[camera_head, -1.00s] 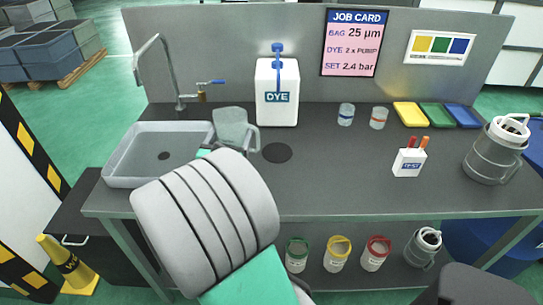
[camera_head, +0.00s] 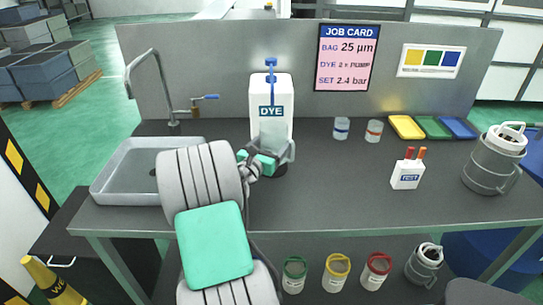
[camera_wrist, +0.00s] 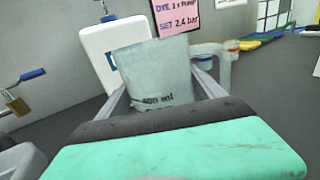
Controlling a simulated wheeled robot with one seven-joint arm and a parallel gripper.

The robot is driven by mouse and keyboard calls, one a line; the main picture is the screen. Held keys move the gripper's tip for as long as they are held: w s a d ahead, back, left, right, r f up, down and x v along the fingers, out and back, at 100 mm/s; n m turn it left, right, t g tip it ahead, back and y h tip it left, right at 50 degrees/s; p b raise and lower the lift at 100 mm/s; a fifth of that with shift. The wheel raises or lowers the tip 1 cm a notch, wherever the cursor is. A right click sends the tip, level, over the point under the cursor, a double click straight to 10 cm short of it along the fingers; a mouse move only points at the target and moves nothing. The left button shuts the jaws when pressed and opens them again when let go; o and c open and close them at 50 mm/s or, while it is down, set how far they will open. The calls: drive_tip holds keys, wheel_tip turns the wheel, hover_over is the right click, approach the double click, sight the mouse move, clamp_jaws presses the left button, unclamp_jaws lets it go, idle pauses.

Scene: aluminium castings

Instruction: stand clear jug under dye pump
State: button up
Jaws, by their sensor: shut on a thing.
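The clear jug (camera_wrist: 155,75) is in my gripper, which is shut on it, in the wrist view. A finger shows on each side of the jug, and its "ml" marking faces the camera. In the head view the jug (camera_head: 272,135) shows in front of the white DYE container (camera_head: 284,95), overlapping its lower front. My gripper (camera_head: 268,158) is partly hidden by my arm there. The blue dye pump (camera_head: 271,66) sits on top of the DYE container. I cannot tell whether the jug touches the bench.
A grey sink tray (camera_head: 125,180) and tap (camera_head: 152,75) stand left. Two small cups (camera_head: 341,128), a white TEST holder (camera_head: 406,175), coloured trays (camera_head: 433,127) and a grey canister (camera_head: 490,165) stand right. The middle bench is clear.

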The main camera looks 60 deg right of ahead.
sight(272, 152)
drive_tip(key=shift+w+d+f, duration=0.2)
drive_tip(key=shift+d+f, duration=0.1)
drive_tip(key=shift+f, duration=0.1)
drive_tip(key=shift+w+d+f+b, duration=0.15)
drive_tip(key=shift+f+b, duration=0.2)
drive_tip(key=shift+f, duration=1.35)
drive_tip(key=shift+f, duration=0.2)
drive_tip(key=o, duration=1.4)
